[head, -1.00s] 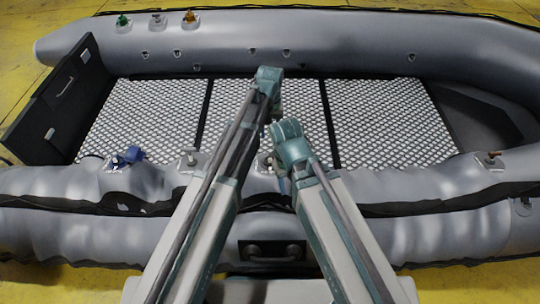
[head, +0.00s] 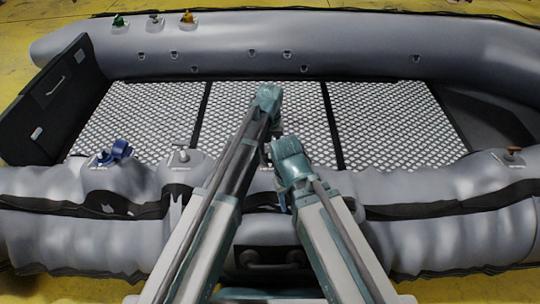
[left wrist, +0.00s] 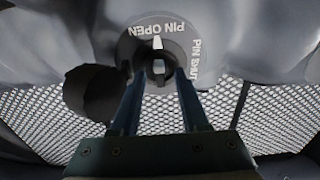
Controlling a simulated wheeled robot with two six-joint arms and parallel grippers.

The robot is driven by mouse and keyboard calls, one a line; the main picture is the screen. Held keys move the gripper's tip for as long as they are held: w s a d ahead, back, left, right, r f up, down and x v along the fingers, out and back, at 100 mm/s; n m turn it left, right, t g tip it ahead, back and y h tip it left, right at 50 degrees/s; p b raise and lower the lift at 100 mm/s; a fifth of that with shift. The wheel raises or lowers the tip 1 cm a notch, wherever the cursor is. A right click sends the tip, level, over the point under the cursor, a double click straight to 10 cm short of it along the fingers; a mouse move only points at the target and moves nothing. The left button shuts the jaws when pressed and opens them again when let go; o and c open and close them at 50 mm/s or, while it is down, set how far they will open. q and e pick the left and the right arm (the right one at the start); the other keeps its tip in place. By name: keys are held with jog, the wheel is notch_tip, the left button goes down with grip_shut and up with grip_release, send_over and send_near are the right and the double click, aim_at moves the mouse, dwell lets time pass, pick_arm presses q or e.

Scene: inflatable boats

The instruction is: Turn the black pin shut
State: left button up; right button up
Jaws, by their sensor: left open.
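The black pin (left wrist: 158,73) shows in the left wrist view, at the middle of a round grey plate (left wrist: 128,48) lettered PIN OPEN and PIN SHUT. A white mark on the fitting points up, beside the end of the PIN OPEN lettering. My left gripper (left wrist: 158,80) is open, its two fingers on either side of the pin. I cannot tell whether they touch it. In the head view my left arm (head: 232,150) reaches over the near tube and hides the pin. My right arm (head: 292,165) is beside it; its fingers are not clear.
A blue fitting (head: 116,151), a grey one (head: 181,154) and a brown-topped one (head: 512,155) sit on the near tube (head: 440,190). Green, grey and yellow fittings line the far tube (head: 360,45). A dark round object (left wrist: 92,92) stands left of my left fingers.

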pick_arm(q)
jog(key=shift+f, duration=0.15)
jog(key=shift+c, duration=0.3)
pick_arm(e)
jog(key=shift+f, duration=0.15)
pick_arm(q)
grip_shut()
